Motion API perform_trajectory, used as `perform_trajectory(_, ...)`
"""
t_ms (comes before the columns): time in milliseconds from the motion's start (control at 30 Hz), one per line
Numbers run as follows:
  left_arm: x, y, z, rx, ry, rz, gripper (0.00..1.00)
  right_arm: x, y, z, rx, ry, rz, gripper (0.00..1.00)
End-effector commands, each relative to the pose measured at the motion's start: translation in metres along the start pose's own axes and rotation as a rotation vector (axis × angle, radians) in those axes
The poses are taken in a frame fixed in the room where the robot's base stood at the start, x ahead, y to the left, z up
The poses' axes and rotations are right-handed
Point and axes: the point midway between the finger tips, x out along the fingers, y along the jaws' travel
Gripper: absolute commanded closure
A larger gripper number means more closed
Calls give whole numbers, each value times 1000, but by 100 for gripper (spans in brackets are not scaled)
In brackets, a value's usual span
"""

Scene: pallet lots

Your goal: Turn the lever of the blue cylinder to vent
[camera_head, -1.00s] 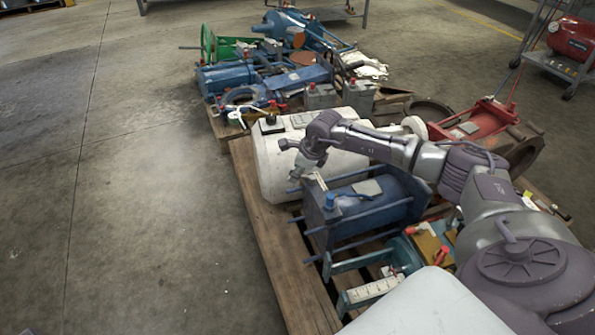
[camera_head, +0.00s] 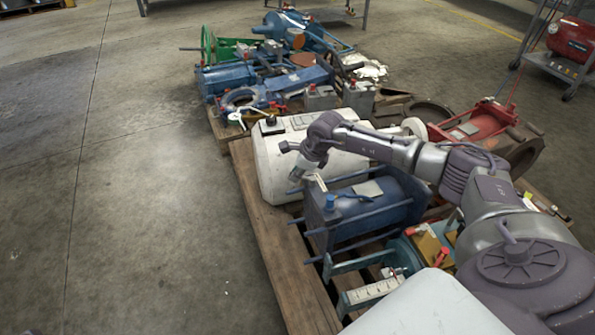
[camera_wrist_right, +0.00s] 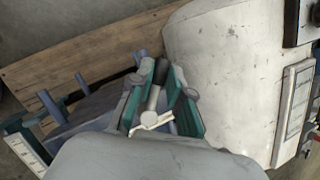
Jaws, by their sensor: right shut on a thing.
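The blue cylinder (camera_head: 385,200) lies on a wooden pallet, with blue end plates and tie rods. My right gripper (camera_head: 304,177) is low over its near-left end, beside the white tank. In the right wrist view the gripper (camera_wrist_right: 158,100) has its two teal-lined fingers shut on a small grey lever (camera_wrist_right: 153,98). A pale flat piece (camera_wrist_right: 151,121) shows across the lever's lower end. The fingers hide part of the lever, and I cannot read any vent mark. My left gripper is out of view.
A white tank (camera_head: 275,165) lies right beside the gripper, and it fills the right of the wrist view. A teal frame (camera_head: 372,288) and a red machine (camera_head: 475,125) are close by. The concrete floor on the left is clear.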

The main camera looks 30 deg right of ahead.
Motion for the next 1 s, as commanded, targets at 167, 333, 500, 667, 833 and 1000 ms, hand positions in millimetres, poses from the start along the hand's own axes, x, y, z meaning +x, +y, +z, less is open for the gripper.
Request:
perform_trajectory(167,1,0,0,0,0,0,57,-1,5,-1,-100,-19,43,100)
perform_trajectory(333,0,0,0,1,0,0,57,-2,11,-2,-225,-45,95,100)
perform_trajectory(500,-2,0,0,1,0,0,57,-4,16,-4,-344,-69,144,100)
perform_trajectory(667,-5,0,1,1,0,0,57,-5,20,-6,-441,-89,183,100)
perform_trajectory(833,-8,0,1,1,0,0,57,-7,22,-7,-516,-104,213,100)
perform_trajectory(1000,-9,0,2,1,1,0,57,-8,24,-9,-557,-111,231,100)
